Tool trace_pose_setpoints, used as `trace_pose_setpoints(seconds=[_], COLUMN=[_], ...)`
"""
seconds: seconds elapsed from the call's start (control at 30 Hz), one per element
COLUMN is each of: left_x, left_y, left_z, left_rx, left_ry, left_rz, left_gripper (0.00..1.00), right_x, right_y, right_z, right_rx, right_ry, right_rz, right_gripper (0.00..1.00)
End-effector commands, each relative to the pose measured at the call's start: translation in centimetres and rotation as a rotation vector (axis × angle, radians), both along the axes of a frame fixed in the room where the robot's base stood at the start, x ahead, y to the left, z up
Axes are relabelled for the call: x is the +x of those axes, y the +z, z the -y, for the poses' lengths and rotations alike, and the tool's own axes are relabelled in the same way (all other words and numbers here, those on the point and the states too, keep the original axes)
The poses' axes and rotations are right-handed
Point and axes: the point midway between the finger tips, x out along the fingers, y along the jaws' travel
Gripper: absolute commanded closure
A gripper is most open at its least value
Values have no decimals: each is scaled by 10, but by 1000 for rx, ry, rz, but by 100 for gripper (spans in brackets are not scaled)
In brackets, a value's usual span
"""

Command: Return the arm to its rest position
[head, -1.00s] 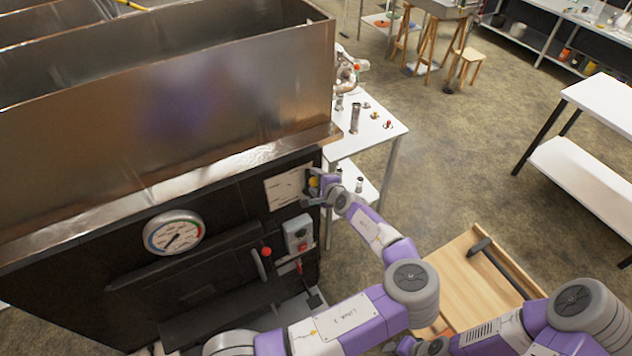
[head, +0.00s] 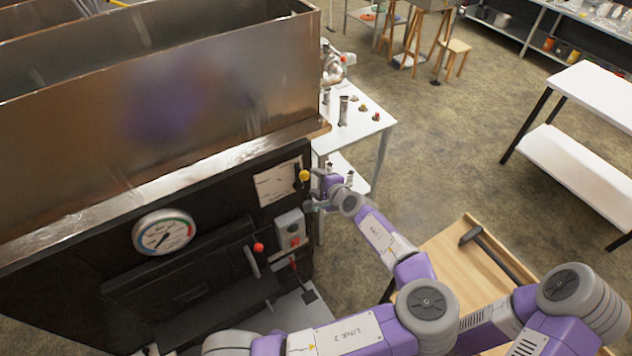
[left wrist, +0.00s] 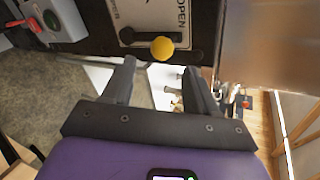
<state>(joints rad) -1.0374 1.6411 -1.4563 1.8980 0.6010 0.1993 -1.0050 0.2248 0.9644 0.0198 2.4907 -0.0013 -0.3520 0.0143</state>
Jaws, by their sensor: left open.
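My left gripper (head: 316,190) is in front of the right end of the black evaporator front (head: 205,268), beside a lever with a yellow knob (head: 304,175). In the left wrist view its two dark fingers (left wrist: 160,85) are apart with nothing between them. The yellow knob (left wrist: 162,47) shows just past the fingertips, clear of them, on a dark arm in front of a white plate (left wrist: 140,20) marked OPEN. My right gripper cannot be made out in the head view.
A round gauge (head: 163,232) is to the left. A white table (head: 378,122) with small parts stands behind. A wooden bench (head: 450,252) with a hammer is at lower right. Open floor lies beyond.

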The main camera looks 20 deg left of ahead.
Motion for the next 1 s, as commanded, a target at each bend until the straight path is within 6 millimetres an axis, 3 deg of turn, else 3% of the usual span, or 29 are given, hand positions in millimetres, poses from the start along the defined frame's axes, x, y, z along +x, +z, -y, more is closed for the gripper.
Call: trace_pose_setpoints(seconds=[0.3, 0.43, 0.57, 0.7, 0.77, 0.87, 1.0], left_x=[0, -12, -44, -103, -132, -183, -248], left_y=[-2, -30, -90, -174, -210, -267, -328], left_z=[-1, -9, -33, -56, -58, -49, -7], left_rx=[-4, -57, -150, -290, -364, -503, -736], left_ry=[1, 29, 122, 272, 341, 465, 643], left_rz=[-1, -27, -83, -158, -189, -233, -274], left_gripper=[42, 42, 42, 42, 42, 42, 42], right_x=[0, 0, 0, 0, 0, 0, 0], right_y=[0, -6, -17, -32, -40, -53, -74], right_z=[0, 0, 0, 0, 0, 0, 0], right_rx=[0, 0, 0, 0, 0, 0, 0], right_ry=[0, 0, 0, 0, 0, 0, 0], right_rz=[0, 0, 0, 0, 0, 0, 0], right_gripper=[60, 60, 60, 60, 60, 60, 60])
